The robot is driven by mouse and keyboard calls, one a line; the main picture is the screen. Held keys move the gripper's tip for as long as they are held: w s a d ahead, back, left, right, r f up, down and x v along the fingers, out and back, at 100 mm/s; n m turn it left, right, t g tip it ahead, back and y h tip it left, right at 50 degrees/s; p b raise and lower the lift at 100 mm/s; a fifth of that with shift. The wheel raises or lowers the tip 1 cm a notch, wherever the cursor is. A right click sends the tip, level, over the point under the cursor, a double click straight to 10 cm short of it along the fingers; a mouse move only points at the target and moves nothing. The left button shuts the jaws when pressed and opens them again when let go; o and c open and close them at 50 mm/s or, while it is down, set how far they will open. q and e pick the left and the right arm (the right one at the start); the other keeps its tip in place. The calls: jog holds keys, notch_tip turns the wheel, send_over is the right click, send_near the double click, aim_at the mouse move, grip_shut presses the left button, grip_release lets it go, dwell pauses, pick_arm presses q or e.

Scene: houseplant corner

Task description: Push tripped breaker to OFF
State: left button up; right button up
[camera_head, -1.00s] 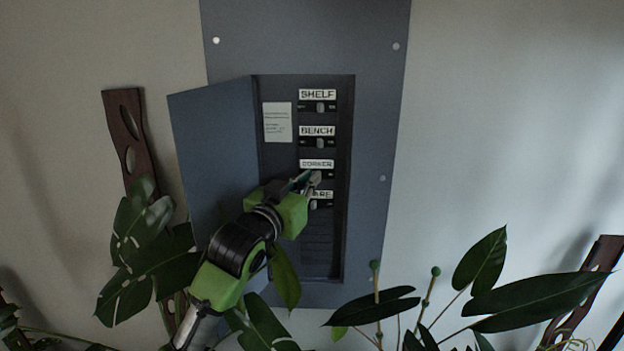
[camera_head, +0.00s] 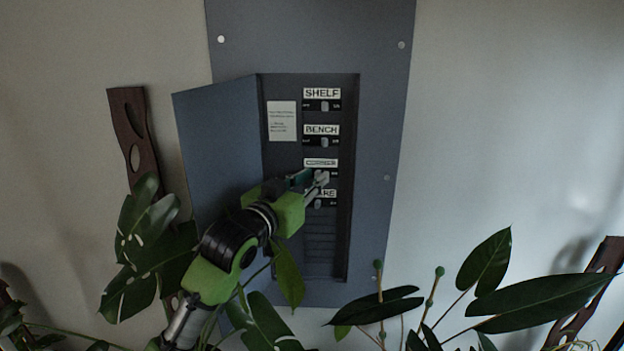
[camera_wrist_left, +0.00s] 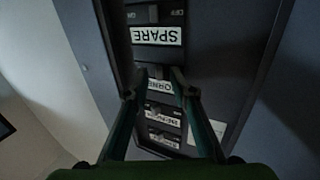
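The grey breaker panel (camera_head: 368,130) is on the wall with its door (camera_head: 218,140) open to the left. Labelled breakers run down it: SHELF (camera_head: 324,106), BENCH (camera_head: 324,142), CORNER with its label (camera_head: 320,163), and SPARE (camera_head: 318,203). My left gripper (camera_head: 319,179) is at the CORNER row and covers most of that breaker and part of the SPARE label. In the left wrist view, upside down, my fingertips (camera_wrist_left: 160,75) stand apart around the CORNER switch area; whether they touch is unclear. My right gripper is not in view.
A paper note (camera_head: 282,121) is stuck inside the panel. Monstera leaves (camera_head: 150,240) stand at lower left, and dark leaves (camera_head: 535,302) at lower right. A brown wooden slat (camera_head: 128,120) is left of the door. The wall to the right is clear.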

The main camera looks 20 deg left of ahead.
pick_arm(q)
jog(key=s+a, duration=0.1)
jog(key=s, duration=0.6)
jog(key=shift+s, duration=0.35)
jog(key=shift+a, duration=0.1)
